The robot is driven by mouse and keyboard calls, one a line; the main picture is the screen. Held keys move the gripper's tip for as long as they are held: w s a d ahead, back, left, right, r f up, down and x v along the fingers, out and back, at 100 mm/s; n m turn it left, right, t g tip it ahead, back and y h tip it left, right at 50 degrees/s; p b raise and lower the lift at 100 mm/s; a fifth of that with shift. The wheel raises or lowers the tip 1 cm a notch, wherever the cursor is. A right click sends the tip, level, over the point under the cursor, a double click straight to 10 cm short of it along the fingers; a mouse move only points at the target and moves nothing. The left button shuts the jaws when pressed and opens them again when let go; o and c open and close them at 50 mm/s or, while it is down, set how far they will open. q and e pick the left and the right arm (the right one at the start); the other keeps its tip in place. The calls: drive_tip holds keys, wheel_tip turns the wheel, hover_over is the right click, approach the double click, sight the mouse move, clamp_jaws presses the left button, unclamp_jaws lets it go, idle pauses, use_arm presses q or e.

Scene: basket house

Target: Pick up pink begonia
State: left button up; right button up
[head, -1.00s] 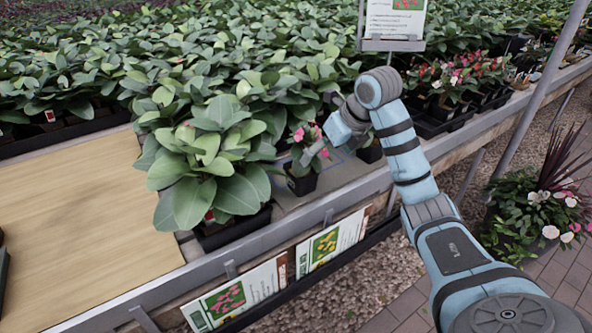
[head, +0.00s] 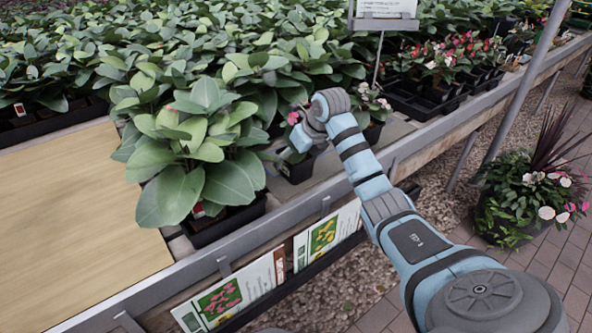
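A small potted plant with a pink bloom, the pink begonia (head: 293,118), stands on the bench in the head view, between the large leafy plant and my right arm. Its black pot (head: 299,170) shows below the wrist. My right gripper (head: 284,153) is at this plant, with the wrist covering much of its leaves. The fingers are small and partly lost among the foliage, so I cannot tell whether they are open or touching it. My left gripper is not in view.
A large leafy plant (head: 203,150) stands close on the left, beside a bare wooden board (head: 70,205). A pale-flowered pot (head: 373,105) stands behind my wrist. Trays of red and pink flowers (head: 450,65) are at upper right. The bench's metal edge (head: 330,190) runs in front.

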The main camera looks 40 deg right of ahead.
drive_tip(key=c, duration=1.5)
drive_tip(key=shift+r, duration=0.1)
